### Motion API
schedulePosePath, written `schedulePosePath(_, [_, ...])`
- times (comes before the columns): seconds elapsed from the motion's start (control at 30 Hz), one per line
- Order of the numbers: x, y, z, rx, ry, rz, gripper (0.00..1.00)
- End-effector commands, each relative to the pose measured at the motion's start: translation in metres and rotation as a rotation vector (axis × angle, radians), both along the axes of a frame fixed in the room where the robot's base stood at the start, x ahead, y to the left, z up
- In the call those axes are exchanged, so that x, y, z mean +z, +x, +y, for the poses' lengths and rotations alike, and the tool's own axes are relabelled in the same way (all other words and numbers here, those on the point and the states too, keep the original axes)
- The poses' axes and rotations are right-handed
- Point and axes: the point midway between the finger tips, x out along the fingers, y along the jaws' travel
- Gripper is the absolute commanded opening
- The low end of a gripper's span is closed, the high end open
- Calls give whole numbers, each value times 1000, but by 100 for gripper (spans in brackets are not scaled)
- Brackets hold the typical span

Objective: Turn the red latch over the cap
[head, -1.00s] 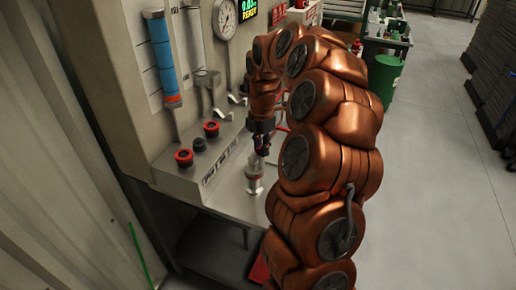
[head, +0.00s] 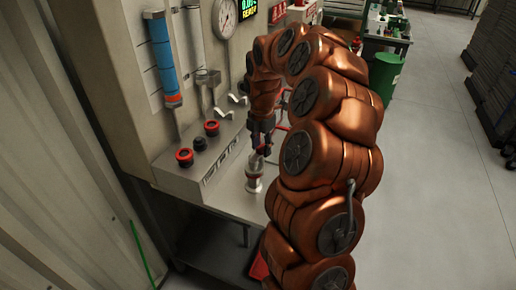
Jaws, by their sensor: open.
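A small metal fitting (head: 254,172) stands upright on the grey bench top, and it looks like the capped part. A thin red band shows on it, but I cannot tell whether that is the latch or which way it is turned. My gripper (head: 261,150) points down just above and slightly right of the fitting. Its dark fingers are open and very close to the fitting's top. I cannot tell whether they touch it. My arm hides the bench to the right.
A sloped panel (head: 200,160) with red and black knobs (head: 184,157) stands left of the fitting. Behind it are a blue tube (head: 162,58), a round gauge (head: 225,14) and metal levers (head: 207,78) on the wall cabinet. A green bin (head: 385,76) stands far back.

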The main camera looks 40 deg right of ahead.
Motion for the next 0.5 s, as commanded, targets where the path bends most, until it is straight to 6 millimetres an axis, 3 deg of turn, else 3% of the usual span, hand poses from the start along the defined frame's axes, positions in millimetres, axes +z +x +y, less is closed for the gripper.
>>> schedulePosePath(0.5, [29,1,0,-1,-2,-4,42])
